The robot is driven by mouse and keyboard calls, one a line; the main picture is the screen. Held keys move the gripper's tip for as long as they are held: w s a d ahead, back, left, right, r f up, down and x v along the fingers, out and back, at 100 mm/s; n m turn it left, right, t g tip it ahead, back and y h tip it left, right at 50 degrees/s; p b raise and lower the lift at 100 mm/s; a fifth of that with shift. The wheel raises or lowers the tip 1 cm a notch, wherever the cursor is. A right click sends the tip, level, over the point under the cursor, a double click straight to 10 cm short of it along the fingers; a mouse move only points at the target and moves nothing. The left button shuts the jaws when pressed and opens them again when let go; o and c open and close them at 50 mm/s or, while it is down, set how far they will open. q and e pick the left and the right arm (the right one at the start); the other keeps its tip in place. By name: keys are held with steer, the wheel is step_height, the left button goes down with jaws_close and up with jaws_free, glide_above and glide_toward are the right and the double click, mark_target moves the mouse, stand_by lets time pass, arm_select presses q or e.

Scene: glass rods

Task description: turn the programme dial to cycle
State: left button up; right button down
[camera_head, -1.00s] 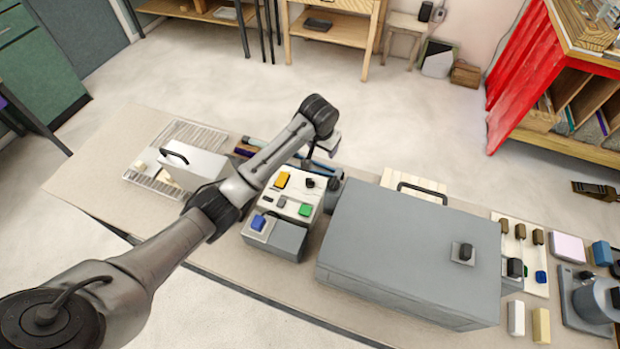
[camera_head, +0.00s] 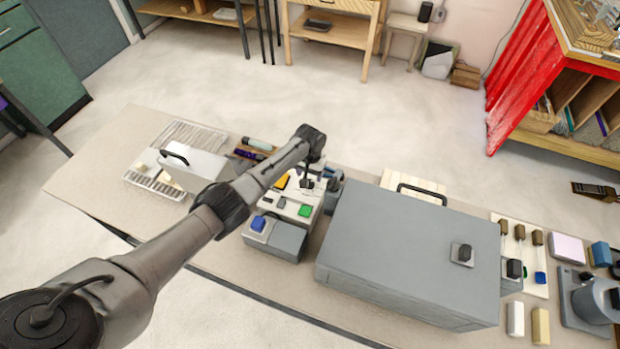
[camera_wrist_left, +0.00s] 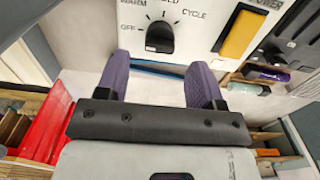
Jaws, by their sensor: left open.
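The black programme dial (camera_wrist_left: 160,38) sits on a white control panel (camera_wrist_left: 205,12) in the left wrist view. I cannot tell surely which label the dial points to. My left gripper (camera_wrist_left: 160,62) is open, its purple fingers spread either side of the dial's line, apart from it and with nothing between them. In the head view, my left gripper (camera_head: 315,172) is over the panel's far right part and hides much of the dial. My right gripper is not in view.
A yellow POWER switch (camera_wrist_left: 240,35) is right of the dial. The panel also has a green button (camera_head: 305,210). A large grey box (camera_head: 400,250) stands close on the right. A pale handled box (camera_head: 200,172) and a rack of rods (camera_head: 150,178) are left.

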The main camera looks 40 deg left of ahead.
mark_target(310, 180)
arm_select(q)
steer(key=shift+f+b, duration=0.3)
steer(key=shift+f, duration=1.45)
steer(key=c, duration=0.9)
